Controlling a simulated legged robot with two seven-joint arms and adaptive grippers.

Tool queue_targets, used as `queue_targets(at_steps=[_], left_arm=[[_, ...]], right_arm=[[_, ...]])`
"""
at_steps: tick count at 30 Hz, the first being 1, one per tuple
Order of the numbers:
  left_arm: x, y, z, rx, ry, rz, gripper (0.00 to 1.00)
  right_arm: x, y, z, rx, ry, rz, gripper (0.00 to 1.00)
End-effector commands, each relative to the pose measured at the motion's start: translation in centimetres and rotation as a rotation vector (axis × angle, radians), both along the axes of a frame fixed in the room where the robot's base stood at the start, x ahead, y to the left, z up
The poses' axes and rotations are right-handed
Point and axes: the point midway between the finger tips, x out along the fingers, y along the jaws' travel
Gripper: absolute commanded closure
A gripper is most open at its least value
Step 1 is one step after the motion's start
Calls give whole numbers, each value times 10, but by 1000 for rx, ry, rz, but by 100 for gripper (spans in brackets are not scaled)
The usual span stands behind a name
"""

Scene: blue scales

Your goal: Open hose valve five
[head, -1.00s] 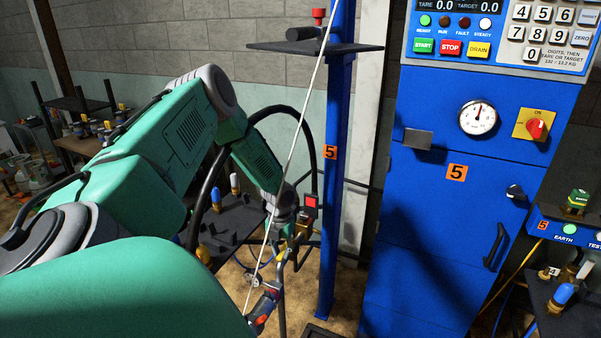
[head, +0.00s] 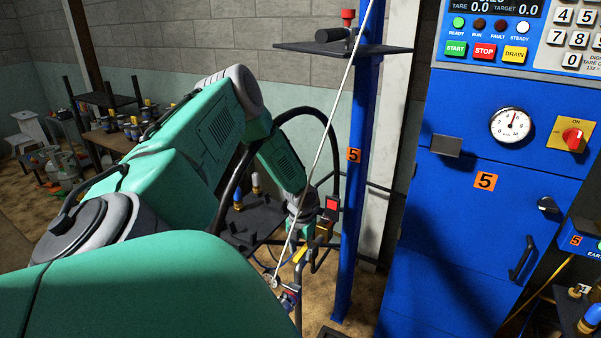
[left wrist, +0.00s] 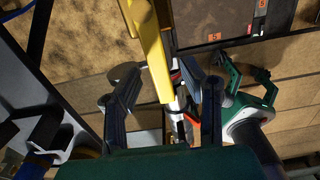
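My left gripper (head: 302,246) hangs low beside the blue post, partly hidden by its wrist. In the left wrist view its two dark fingers (left wrist: 165,92) are apart. A yellow bar (left wrist: 150,50), which looks like a lever, reaches down between them; contact with either finger cannot be told. A silver and red fitting (left wrist: 180,122) shows beneath the bar's end. In the head view, a blue and red fitting (head: 290,298), which looks like the hose valve, is just below the gripper. The number 5 label (head: 354,155) is on the post.
The blue post (head: 350,240) and the blue cabinet (head: 455,230), also marked 5, stand right of my arm. A thin pale line (head: 330,120) runs down past the gripper. A dark shelf (head: 250,222) is behind it. A green-and-white object (left wrist: 245,110) is right of the fingers.

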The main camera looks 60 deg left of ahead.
Motion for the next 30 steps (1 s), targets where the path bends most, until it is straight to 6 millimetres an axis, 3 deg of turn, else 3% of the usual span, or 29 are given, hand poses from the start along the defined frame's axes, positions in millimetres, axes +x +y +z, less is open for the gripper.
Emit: queue_targets(at_steps=[11,30], left_arm=[[-1,-4,14,1,1,0,64],[3,3,107,-5,3,-1,64]], right_arm=[[-2,-3,0,4,-2,-1,60],[-2,-1,1,1,-2,0,60]])
